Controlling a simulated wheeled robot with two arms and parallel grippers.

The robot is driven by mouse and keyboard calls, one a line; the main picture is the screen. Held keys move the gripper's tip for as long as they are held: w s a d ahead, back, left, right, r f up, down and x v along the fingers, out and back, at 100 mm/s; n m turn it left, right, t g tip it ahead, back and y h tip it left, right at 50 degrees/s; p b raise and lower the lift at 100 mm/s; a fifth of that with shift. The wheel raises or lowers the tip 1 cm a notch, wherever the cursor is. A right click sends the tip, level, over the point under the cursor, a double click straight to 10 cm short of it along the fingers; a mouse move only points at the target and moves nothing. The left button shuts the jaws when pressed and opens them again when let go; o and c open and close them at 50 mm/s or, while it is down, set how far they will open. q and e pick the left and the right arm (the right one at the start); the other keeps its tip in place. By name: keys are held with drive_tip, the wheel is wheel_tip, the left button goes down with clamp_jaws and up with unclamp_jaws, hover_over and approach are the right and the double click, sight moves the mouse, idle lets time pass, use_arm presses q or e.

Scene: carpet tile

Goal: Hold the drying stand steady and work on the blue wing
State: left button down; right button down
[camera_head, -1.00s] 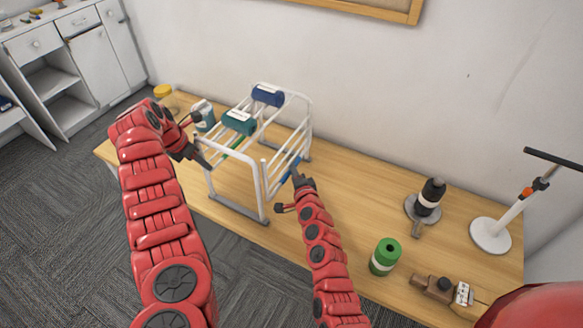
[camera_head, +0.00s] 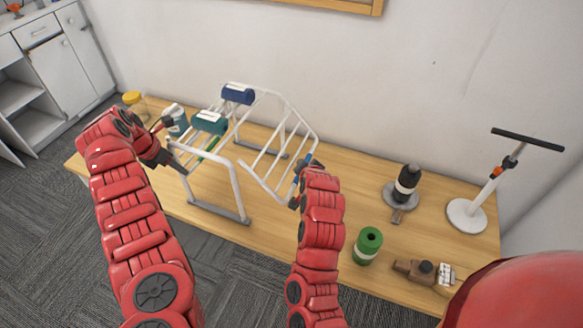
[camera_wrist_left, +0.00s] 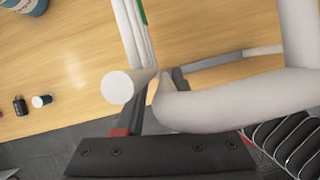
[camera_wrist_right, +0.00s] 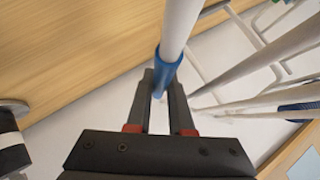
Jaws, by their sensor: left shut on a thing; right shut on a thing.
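The white drying stand (camera_head: 243,187) stands on the wooden table with grey feet. Its right-hand wing (camera_head: 283,143) slopes out to the right, away from the legs. The wing's blue part (camera_wrist_right: 168,68) is a sleeve on a white bar. My right gripper (camera_wrist_right: 160,88) is shut on this sleeve; in the head view the right arm partly hides it. My left gripper (camera_head: 166,148) is at the stand's left end. In the left wrist view its jaws (camera_wrist_left: 158,88) are shut on the white frame tube (camera_wrist_left: 235,100), beside a round tube end.
A blue-and-white container (camera_head: 175,120) and a yellow-lidded jar (camera_head: 134,101) stand at left. Right of my right arm are a green roll (camera_head: 367,246), black bottle (camera_head: 407,182), wooden tool (camera_head: 420,271) and white-based stand (camera_head: 467,215).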

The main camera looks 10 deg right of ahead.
drive_tip(key=s+d+r, duration=0.1)
drive_tip(key=d+r, duration=0.1)
drive_tip(key=r, duration=0.4)
drive_tip(key=s+d+r, duration=0.2)
drive_tip(key=r, duration=0.4)
drive_tip(key=shift+r, duration=0.35)
use_arm(q)
drive_tip(key=shift+d, duration=0.1)
use_arm(e)
drive_tip(key=c, duration=1.1)
unclamp_jaws()
drive_tip(key=shift+d+r, duration=0.1)
